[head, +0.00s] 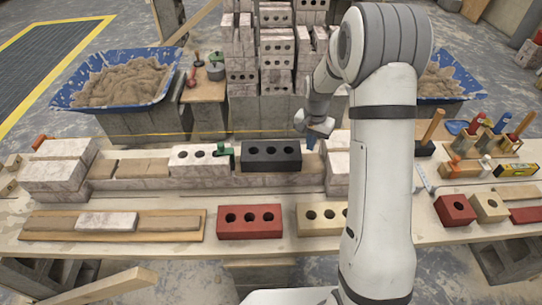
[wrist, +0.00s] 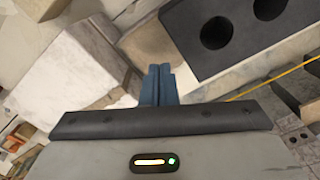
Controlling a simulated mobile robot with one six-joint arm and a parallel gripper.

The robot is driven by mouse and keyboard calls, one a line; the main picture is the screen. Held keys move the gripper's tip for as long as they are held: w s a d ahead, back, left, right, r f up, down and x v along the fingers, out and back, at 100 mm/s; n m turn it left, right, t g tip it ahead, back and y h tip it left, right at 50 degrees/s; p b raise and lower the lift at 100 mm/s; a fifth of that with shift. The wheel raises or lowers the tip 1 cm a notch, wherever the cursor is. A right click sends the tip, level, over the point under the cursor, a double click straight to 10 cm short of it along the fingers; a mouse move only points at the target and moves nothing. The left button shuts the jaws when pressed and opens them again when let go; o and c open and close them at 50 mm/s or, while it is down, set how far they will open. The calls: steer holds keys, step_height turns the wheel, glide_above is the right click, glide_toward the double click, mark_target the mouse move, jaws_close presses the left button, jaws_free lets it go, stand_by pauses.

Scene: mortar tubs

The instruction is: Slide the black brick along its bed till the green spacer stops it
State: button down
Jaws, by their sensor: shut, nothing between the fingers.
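The black brick (head: 271,157), with three holes, lies on the low wall course (head: 200,182) in the head view. The green spacer (head: 224,152) stands just left of it, beside a whitish three-hole brick (head: 198,158). A narrow gap seems to show between spacer and black brick. My gripper (head: 312,137) is shut and empty, tilted down by the black brick's right end. In the wrist view, my shut blue fingers (wrist: 159,72) are beside the near end of the black brick (wrist: 240,40); I cannot tell whether they touch it. The spacer is not visible there.
Pale stacked bricks (head: 336,165) stand right of the bed, and another stack (head: 58,170) at its left end. A red brick (head: 250,221) and a cream brick (head: 321,217) lie in front. A yellow line (head: 180,134) runs behind the wall.

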mark_target(299, 150)
steer(key=shift+f+b, duration=1.9)
steer(key=shift+f, duration=1.05)
steer(key=shift+r, duration=0.15)
steer(key=shift+r+p, duration=0.3)
steer(key=shift+p, duration=0.05)
steer(key=shift+a, duration=1.9)
steer(key=shift+d, duration=0.15)
steer(key=shift+d, duration=0.65)
step_height(299, 150, up, 9)
steer(key=p, duration=0.5)
steer(key=shift+p, duration=0.35)
